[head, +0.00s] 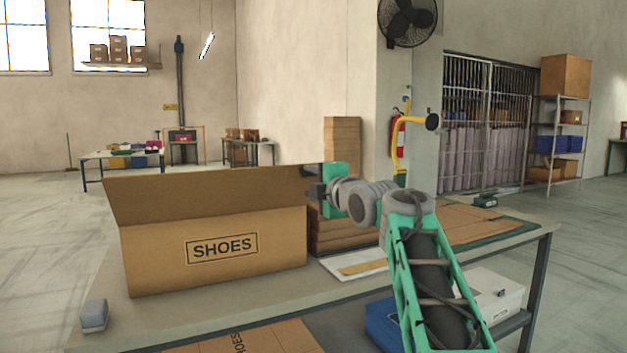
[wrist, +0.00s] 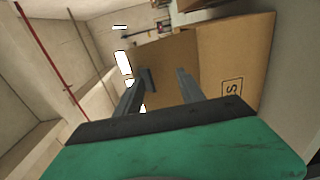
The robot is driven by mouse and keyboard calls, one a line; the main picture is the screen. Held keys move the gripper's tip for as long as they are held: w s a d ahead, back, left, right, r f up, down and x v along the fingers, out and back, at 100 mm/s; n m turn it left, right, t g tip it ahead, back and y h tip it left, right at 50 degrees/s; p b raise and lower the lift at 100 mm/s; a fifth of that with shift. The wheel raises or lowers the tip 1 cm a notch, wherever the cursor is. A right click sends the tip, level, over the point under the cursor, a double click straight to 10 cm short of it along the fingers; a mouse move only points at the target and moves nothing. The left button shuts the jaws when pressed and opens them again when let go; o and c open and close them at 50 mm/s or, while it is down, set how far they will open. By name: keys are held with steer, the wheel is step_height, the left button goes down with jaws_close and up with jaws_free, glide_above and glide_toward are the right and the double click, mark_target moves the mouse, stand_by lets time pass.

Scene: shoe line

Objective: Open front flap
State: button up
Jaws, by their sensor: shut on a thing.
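The cardboard box (head: 160,258) marked SHOES stands on the table at left in the head view. Its front face with part of the label also shows at the right of the wrist view (wrist: 237,50). The front flap (head: 200,192) stands up from the front face's top edge and hides the box's inside. My gripper (head: 310,182) is at the flap's right end. In the wrist view my gripper's two fingers (wrist: 165,78) lie on either side of the flap (wrist: 170,60), shut on it. The exact contact at the fingertips is hard to see.
A white tray (head: 350,264) and flat cardboard (head: 470,220) lie to the right on the table (head: 210,300). A small grey block (head: 94,314) sits at the front left corner.

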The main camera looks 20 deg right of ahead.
steer(key=shift+w+f, duration=0.2)
steer(key=shift+f, duration=0.65)
steer(key=s+r, duration=0.1)
steer(key=s, duration=0.7)
steer(key=shift+d+r+p, duration=0.4)
steer(key=shift+d, duration=0.05)
steer(key=shift+r, duration=0.1)
